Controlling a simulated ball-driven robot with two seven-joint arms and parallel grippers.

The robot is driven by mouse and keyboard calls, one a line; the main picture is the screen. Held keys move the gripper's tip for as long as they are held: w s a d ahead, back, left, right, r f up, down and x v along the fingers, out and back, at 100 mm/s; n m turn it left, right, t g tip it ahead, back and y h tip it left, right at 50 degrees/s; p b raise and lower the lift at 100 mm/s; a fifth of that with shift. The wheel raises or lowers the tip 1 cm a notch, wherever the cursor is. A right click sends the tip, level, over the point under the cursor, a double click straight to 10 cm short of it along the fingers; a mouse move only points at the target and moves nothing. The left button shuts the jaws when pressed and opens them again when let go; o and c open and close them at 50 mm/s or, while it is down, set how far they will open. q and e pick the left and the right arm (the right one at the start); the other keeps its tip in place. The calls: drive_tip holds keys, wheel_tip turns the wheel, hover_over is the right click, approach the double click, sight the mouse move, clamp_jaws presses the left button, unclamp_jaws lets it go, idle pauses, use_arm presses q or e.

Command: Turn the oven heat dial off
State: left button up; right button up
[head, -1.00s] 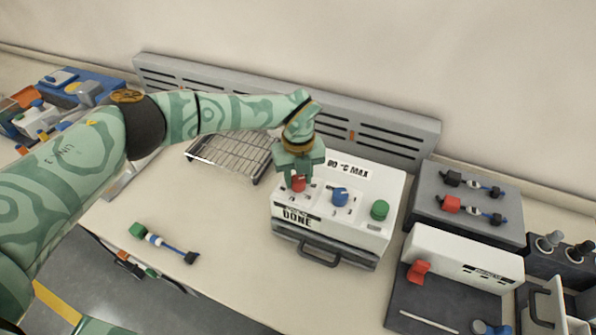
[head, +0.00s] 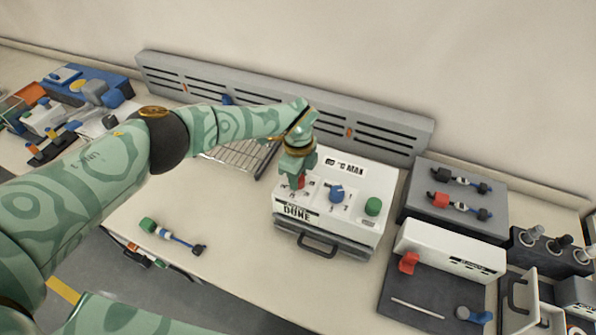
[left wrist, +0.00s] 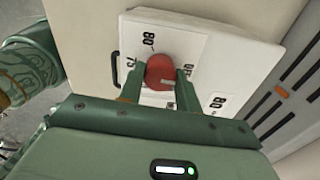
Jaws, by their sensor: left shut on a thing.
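The white oven (head: 345,215) stands on the bench with a red dial (head: 301,181), a blue dial (head: 336,194) and a green dial (head: 373,206) on its sloped top. My left gripper (head: 298,180) reaches down onto the red dial. In the left wrist view the two green fingers (left wrist: 160,88) are shut around the red dial (left wrist: 160,67), one on each side. Marks reading "80", "75" and what looks like "OFF" surround this dial. The dial's pointer is hard to make out. My right gripper is not in view.
A wire rack (head: 240,154) lies behind and left of the oven. A green-and-blue tool (head: 170,236) lies on the bench at front left. A grey block with tools (head: 458,200) and a dark tray (head: 425,290) stand to the right. A slotted grey rail (head: 385,135) runs behind.

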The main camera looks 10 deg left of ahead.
use_arm(q)
drive_tip(key=shift+w+r+n, duration=0.15)
drive_tip(key=shift+n, duration=0.35)
drive_tip(key=o, duration=1)
drive_tip(key=shift+c, duration=0.2)
wheel_tip(320, 180, up, 16)
drive_tip(key=p, duration=0.1)
